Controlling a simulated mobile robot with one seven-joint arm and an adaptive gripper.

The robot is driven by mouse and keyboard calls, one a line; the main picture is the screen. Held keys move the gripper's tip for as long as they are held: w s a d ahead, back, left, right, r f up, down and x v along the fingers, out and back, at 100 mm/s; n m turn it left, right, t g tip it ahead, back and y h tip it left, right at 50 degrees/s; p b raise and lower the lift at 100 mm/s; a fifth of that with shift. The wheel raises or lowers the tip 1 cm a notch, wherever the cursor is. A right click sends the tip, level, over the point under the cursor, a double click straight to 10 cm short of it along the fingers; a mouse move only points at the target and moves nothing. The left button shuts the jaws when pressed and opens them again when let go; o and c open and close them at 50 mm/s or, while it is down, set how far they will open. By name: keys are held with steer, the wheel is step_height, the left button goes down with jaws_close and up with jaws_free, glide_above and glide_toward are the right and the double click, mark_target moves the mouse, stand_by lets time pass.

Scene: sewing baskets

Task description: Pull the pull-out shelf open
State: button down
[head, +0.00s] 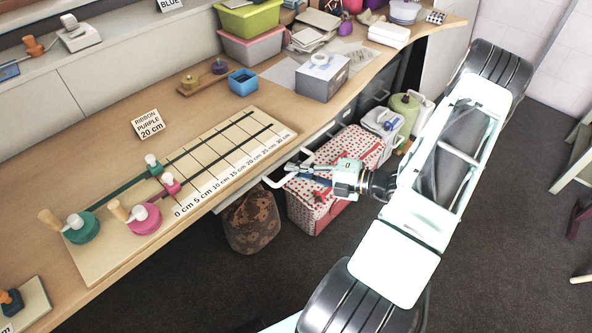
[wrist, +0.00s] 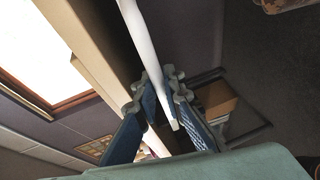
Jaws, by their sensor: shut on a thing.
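The pull-out shelf's white bar handle (head: 272,183) sticks out from under the front edge of the worktop in the head view. My gripper (head: 302,176) is at this handle, beside the ruler end of the measuring board. In the wrist view the white handle bar (wrist: 140,38) runs down between the two blue fingers of my gripper (wrist: 170,105), which are shut on it. The shelf itself is mostly hidden under the worktop and behind my gripper, so I cannot tell how far out it is.
The wooden worktop (head: 110,108) carries a measuring board (head: 105,262) with ribbon spools. A red-and-white patterned box (head: 300,212) and a brown patterned bag (head: 250,222) stand below. A grey box (head: 322,78) sits near the edge. Dark floor (head: 200,290) is clear in front.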

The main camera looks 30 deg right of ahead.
steer(key=s+d+p, duration=0.2)
steer(key=s+d, duration=0.1)
steer(key=s, duration=0.6)
steer(key=s+d+p, duration=0.1)
steer(key=s+d, duration=0.2)
steer(key=s, duration=0.6)
steer(key=shift+d+p, duration=0.3)
steer(key=shift+p, duration=0.05)
steer(key=shift+s, duration=0.1)
steer(key=c, duration=2)
jaws_free()
steer(key=v, duration=1.2)
steer(key=shift+r, duration=0.15)
